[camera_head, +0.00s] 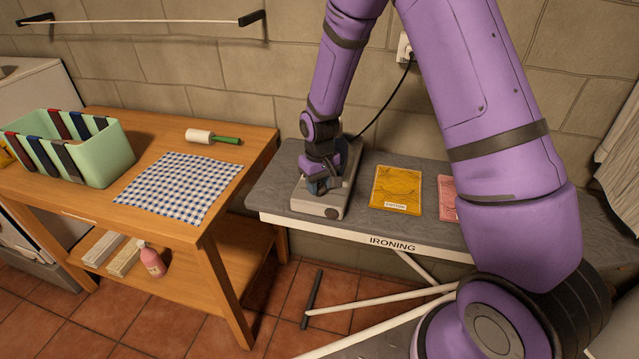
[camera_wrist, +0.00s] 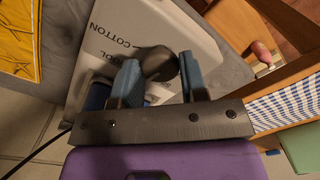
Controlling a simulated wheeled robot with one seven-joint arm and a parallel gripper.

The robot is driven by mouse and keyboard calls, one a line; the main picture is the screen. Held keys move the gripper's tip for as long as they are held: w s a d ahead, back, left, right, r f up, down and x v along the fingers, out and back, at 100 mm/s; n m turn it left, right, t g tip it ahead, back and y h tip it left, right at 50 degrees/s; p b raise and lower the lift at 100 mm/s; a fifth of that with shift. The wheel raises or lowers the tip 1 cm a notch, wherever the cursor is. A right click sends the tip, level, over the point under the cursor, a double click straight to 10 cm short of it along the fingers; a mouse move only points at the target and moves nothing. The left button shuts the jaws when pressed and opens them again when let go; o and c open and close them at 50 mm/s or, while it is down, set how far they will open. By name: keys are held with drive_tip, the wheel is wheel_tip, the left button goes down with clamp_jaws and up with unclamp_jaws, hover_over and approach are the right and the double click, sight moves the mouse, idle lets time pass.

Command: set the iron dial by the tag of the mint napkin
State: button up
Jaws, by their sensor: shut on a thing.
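The grey iron (camera_head: 318,205) lies on the ironing board, and it also shows in the wrist view (camera_wrist: 110,25). Its dark round dial (camera_wrist: 158,62) is between the two blue fingers of my gripper (camera_wrist: 160,78), which is shut on it. The word COTTON is printed on the iron beside the dial, with a partly hidden word ending in "OOL" nearby. In the head view my gripper (camera_head: 322,186) is over the iron. A yellow napkin (camera_head: 397,186) with a white tag reading COTTON lies right of the iron. No mint napkin is visible; my arm hides part of the board.
A pink napkin (camera_head: 447,197) lies partly behind my arm on the ironing board (camera_head: 270,185). At left, a wooden table (camera_head: 150,135) holds a mint crate (camera_head: 110,155), a checked cloth (camera_head: 180,185) and a lint roller (camera_head: 212,138). A black cord runs to the wall socket.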

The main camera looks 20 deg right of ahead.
sight(320, 187)
drive_tip(key=shift+m, duration=1.2)
drive_tip(key=o, duration=0.9)
wheel_tip(320, 187, up, 11)
drive_tip(key=shift+f, duration=0.1)
